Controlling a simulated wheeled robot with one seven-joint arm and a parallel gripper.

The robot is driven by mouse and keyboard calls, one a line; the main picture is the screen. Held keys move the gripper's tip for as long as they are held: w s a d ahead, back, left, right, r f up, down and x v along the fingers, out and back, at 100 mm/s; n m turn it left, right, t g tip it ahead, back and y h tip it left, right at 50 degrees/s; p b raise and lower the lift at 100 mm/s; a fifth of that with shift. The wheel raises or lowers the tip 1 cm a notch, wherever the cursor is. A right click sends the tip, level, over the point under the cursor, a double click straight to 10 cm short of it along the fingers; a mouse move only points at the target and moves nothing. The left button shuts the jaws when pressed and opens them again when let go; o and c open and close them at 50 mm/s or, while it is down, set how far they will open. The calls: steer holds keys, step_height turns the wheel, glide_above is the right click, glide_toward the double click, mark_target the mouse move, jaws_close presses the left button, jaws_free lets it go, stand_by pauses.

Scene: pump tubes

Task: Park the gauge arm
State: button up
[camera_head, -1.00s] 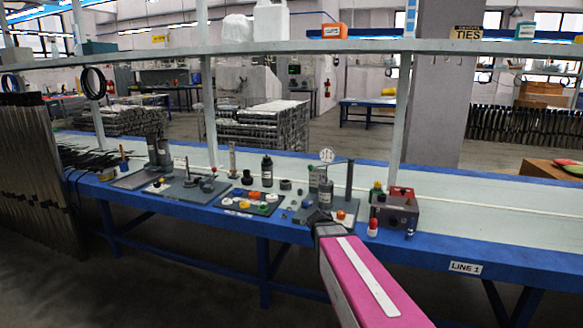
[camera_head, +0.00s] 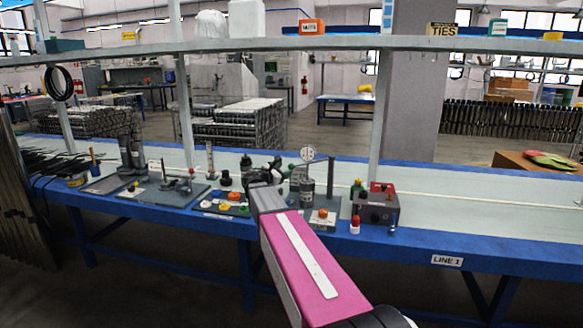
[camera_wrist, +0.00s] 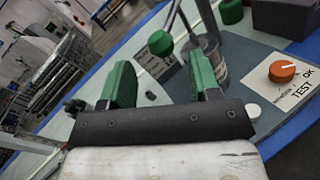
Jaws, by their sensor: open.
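In the wrist view my gripper (camera_wrist: 165,68) shows two green fingers wide apart with nothing held between them. A round green knob (camera_wrist: 160,42) appears beyond the gap between the fingers, apart from both. Thin rods stand near it by a grey cylinder (camera_wrist: 212,62), partly hidden by the right finger. I cannot tell for certain which rod is the gauge arm. An orange knob (camera_wrist: 284,70) sits on the plate marked TEST and OK.
A grey post (camera_head: 331,180) stands right of the cylinder. A red and grey box (camera_head: 377,204) is further right. Left of my gripper are a tray of coloured caps (camera_head: 222,203) and other fixtures. A shelf (camera_head: 300,45) spans above. The bench is clear at the right.

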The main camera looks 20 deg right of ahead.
steer(key=x, duration=0.7)
steer(key=shift+d, duration=0.15)
